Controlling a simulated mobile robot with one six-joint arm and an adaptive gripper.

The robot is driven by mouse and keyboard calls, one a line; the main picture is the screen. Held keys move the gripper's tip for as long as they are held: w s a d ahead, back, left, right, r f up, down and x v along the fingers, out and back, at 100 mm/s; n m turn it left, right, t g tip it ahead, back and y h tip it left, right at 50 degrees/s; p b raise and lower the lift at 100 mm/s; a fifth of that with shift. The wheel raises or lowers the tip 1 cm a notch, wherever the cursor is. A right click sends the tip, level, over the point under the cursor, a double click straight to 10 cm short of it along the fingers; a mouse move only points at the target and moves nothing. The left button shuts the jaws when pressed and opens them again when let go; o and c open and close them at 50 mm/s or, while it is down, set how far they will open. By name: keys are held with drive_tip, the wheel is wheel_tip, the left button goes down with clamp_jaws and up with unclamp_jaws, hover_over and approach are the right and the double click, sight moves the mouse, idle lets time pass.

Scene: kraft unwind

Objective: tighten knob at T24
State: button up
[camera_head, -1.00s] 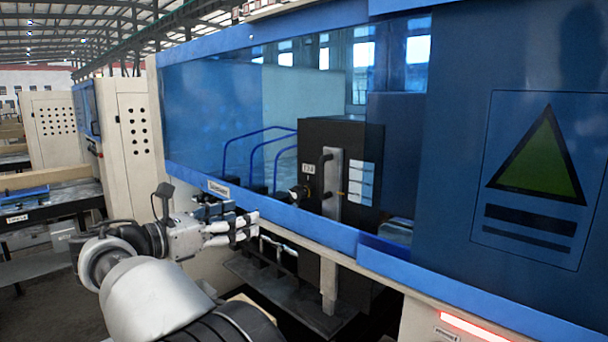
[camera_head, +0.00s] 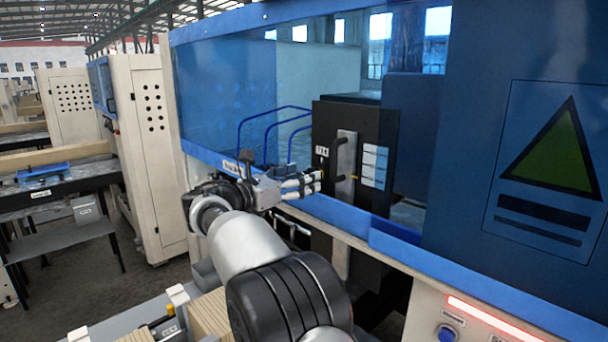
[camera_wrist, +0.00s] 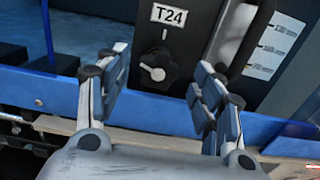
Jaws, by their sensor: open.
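A dark round knob (camera_wrist: 157,68) with lobed edges and a pale pointer sits on a black panel below the white label T24 (camera_wrist: 169,15) in the wrist view. My gripper (camera_wrist: 158,85) is open, with one finger to the left of the knob and one to the right. The fingertips appear apart from it. In the head view my gripper (camera_head: 318,182) is in front of the black box (camera_head: 375,125), at its lower left, and hides the knob there.
A grey upright plate with a black handle (camera_head: 340,150) stands just right of the knob. A blue rail (camera_head: 345,215) runs below it. Blue bent tubes (camera_head: 262,125) are to the left. A control strip with a blue button (camera_head: 446,334) is at lower right.

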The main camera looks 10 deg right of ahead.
drive_tip(key=shift+x, duration=0.8)
drive_tip(key=shift+c, duration=0.2)
drive_tip(key=c, duration=1)
